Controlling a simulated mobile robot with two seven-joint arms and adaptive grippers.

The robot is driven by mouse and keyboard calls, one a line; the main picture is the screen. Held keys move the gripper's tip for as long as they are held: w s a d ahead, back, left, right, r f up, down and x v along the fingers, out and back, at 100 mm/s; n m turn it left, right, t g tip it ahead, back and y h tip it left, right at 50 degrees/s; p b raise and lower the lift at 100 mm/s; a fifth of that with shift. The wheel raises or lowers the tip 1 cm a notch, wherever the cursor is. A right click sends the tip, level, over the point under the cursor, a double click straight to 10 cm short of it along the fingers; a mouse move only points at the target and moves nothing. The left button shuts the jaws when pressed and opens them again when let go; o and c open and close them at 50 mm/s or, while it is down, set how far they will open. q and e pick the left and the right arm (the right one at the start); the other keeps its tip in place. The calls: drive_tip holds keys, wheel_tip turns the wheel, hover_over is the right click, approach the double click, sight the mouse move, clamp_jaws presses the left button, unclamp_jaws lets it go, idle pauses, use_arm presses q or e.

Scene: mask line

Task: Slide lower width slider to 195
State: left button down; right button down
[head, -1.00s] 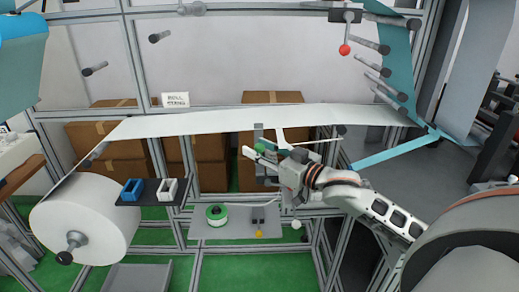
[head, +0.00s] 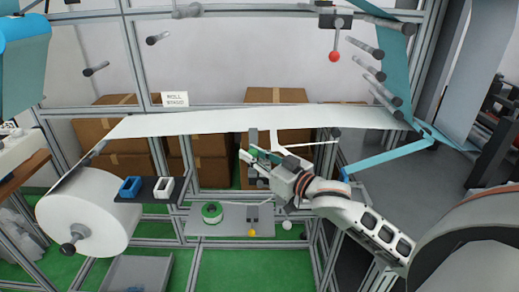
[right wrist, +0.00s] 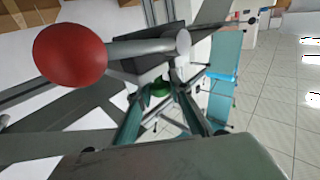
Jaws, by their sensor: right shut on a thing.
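The green slider knob (right wrist: 160,88) is between the fingertips of my right gripper (right wrist: 158,97) in the right wrist view, largely covered by them. In the head view my right gripper (head: 257,156) is at a grey upright bracket (head: 252,139), just below the front edge of the white web (head: 200,122). It is shut on the knob, which barely shows there. No scale reading is legible. My left gripper is not in view.
A red ball on a rod (right wrist: 70,55) is close to the wrist camera. A white roll (head: 85,215) stands left.

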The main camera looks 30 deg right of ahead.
drive_tip(key=shift+s+a+f, duration=0.1)
drive_tip(key=shift+a+f, duration=0.1)
drive_tip(key=c, duration=2.1)
unclamp_jaws()
drive_tip(key=shift+o, duration=1.4)
drive_tip(key=shift+s+r, duration=0.1)
drive_tip(key=shift+s, duration=0.05)
drive_tip(key=shift+d, duration=0.1)
drive_tip(key=v, duration=1.2)
drive_tip(key=shift+r, duration=0.1)
